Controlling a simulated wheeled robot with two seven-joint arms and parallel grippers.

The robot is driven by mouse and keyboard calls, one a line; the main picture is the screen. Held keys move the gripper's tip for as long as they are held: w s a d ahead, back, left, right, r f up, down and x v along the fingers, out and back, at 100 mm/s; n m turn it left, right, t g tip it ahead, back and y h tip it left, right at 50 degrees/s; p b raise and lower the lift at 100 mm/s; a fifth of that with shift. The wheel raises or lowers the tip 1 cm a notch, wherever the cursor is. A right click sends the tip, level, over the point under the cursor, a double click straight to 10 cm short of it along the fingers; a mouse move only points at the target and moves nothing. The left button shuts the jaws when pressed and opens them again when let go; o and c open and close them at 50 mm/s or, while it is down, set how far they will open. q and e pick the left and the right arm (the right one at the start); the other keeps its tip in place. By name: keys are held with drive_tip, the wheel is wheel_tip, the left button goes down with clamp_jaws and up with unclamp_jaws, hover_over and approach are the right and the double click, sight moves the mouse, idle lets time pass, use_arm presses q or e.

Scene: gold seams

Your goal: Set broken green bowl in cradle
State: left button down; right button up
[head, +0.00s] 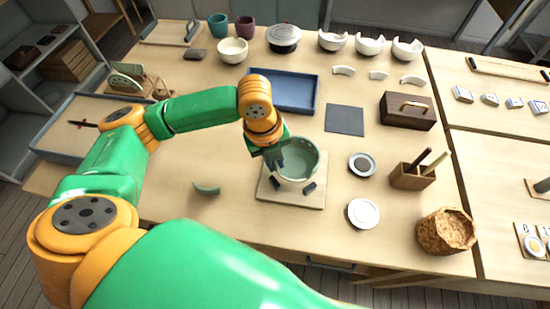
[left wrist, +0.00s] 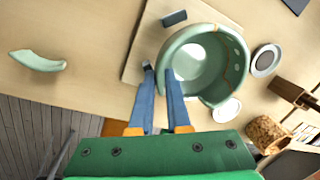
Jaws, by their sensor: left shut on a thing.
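The broken green bowl (head: 305,160) is over the pale cradle board (head: 290,201), between its dark pads (head: 309,187). It also shows in the left wrist view (left wrist: 205,40), open side up, with gold-coloured seams on its wall. My left gripper (head: 277,159) is shut on the bowl's wall at its left side. In the left wrist view its blue fingers (left wrist: 161,78) straddle the rim. I cannot tell whether the bowl rests on the cradle or hangs just above it. A loose green shard (head: 206,188) lies on the table left of the board. My right gripper is not in view.
A blue tray (head: 287,74) and dark mat (head: 344,120) lie behind the cradle. Right of it are a small dark-centred dish (head: 362,164), a white dish (head: 363,214), a wooden tool holder (head: 413,176) and a cork-like pot (head: 446,231). The table front left of the board is mostly clear.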

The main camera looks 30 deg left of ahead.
use_arm(q)
drive_tip(key=shift+f, duration=0.65)
idle(0.7)
drive_tip(key=shift+r+p, duration=0.1)
drive_tip(key=shift+p, duration=0.3)
drive_tip(key=shift+f, duration=0.85)
idle(0.8)
drive_tip(key=shift+c, duration=1.6)
unclamp_jaws()
